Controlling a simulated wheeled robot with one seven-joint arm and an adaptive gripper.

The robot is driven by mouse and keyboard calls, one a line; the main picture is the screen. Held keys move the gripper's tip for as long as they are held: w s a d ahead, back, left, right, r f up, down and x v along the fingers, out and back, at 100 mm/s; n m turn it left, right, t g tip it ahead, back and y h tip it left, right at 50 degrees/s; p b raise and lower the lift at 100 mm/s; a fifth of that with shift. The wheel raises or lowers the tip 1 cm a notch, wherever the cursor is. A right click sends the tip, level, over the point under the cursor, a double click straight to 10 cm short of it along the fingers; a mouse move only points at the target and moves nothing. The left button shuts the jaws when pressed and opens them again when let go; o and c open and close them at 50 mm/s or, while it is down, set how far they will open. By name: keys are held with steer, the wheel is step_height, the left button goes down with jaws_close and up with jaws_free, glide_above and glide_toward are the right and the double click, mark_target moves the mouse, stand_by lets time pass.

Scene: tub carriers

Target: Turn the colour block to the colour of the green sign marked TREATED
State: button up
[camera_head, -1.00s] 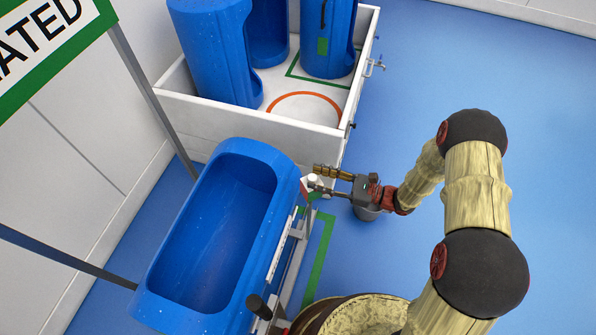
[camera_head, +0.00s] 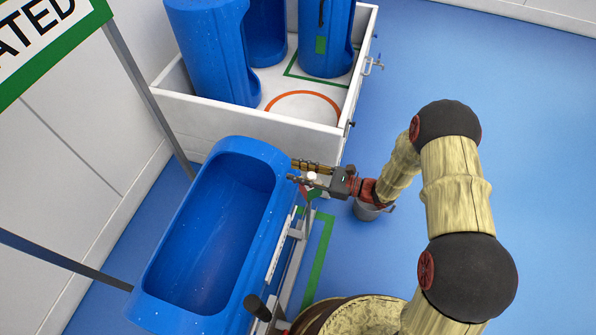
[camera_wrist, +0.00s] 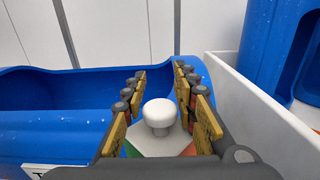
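The colour block (camera_head: 307,193) stands at the right side of the blue tub, partly hidden by my gripper in the head view. In the wrist view the block (camera_wrist: 160,141) has a white knob (camera_wrist: 159,113) on top, with a green part at lower left and a red part at lower right. My gripper (camera_head: 291,172) is open, its fingers on either side of the knob. In the wrist view my gripper (camera_wrist: 160,92) shows gaps between the fingers and the knob. The green-bordered sign (camera_head: 50,25) is cut off at upper left; "ATED" is readable.
The blue tub (camera_head: 150,292) lies open on its carrier, left of my gripper. A white-walled tray (camera_head: 220,122) behind holds several upright blue tubs (camera_head: 207,50). Blue floor to the right is clear.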

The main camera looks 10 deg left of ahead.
steer(key=c, duration=0.6)
jaws_close()
steer(key=shift+s+d+n+g+h, duration=0.15)
steer(key=shift+s+n+g+h, duration=0.4)
steer(key=shift+n+g, duration=1.35)
steer(key=shift+s+d+n+g+h, duration=0.15)
steer(key=shift+s+n+g+h, duration=0.7)
steer(key=shift+g, duration=1.7)
steer(key=shift+s+d+n+g+h, duration=0.15)
steer(key=shift+s+n+g+h, duration=0.15)
steer(key=shift+n+g, duration=1.7)
steer(key=shift+g, duration=0.35)
steer(key=o, duration=0.9)
jaws_free()
steer(key=shift+w+d, duration=0.1)
